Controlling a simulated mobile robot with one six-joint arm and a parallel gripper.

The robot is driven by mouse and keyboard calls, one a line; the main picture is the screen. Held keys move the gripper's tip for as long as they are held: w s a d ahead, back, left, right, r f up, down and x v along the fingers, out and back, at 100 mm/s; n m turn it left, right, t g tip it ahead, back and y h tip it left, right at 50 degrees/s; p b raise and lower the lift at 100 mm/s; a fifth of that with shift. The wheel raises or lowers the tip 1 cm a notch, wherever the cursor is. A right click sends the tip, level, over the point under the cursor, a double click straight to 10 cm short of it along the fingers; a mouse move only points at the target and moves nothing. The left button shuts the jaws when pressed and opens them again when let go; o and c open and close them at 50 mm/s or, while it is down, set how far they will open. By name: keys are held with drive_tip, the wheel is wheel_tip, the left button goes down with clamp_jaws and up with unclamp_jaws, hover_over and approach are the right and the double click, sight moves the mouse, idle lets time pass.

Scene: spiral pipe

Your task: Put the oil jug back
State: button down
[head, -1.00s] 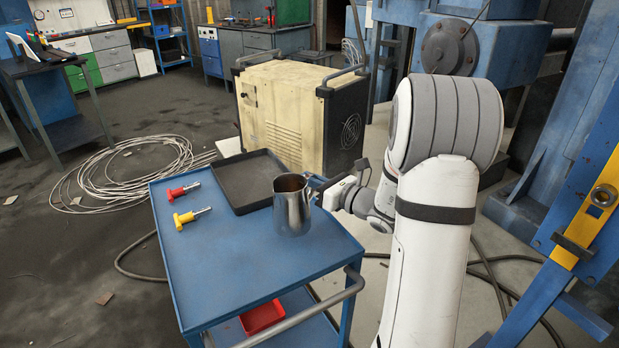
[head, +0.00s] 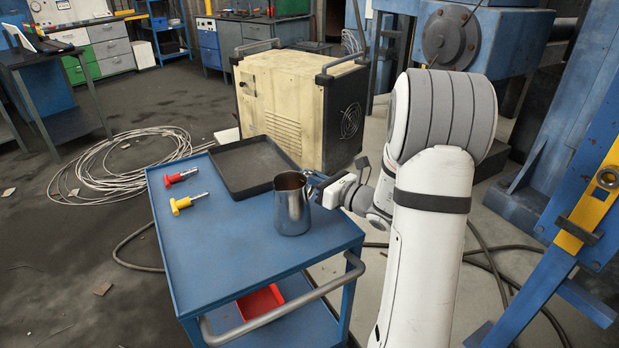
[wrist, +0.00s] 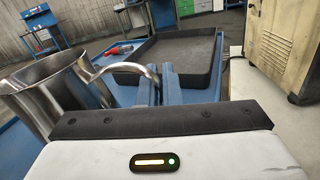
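The oil jug (head: 292,208) is a shiny metal pitcher. It is upright at the right side of the blue cart's top, and I cannot tell whether its base touches the surface. In the wrist view the jug (wrist: 62,95) fills the left side, its curved handle reaching right to my fingers. My gripper (head: 313,184) comes from the right and is shut on the handle. In the wrist view the gripper's fingertips (wrist: 158,82) stand close together around the handle's end. My arm hides part of the floor behind.
The blue cart (head: 215,270) carries a black tray (head: 240,192), a red screwdriver (head: 180,177) and a yellow screwdriver (head: 182,205). A red bin (head: 262,301) is on its lower shelf. A cream machine (head: 290,110) stands behind. The cart's front left top is clear.

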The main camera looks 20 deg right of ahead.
drive_tip(key=shift+f+b, duration=0.4)
drive_tip(key=shift+f, duration=0.1)
drive_tip(key=c, duration=1.5)
unclamp_jaws()
drive_tip(key=shift+c, duration=0.2)
drive_tip(key=shift+s+d, duration=0.1)
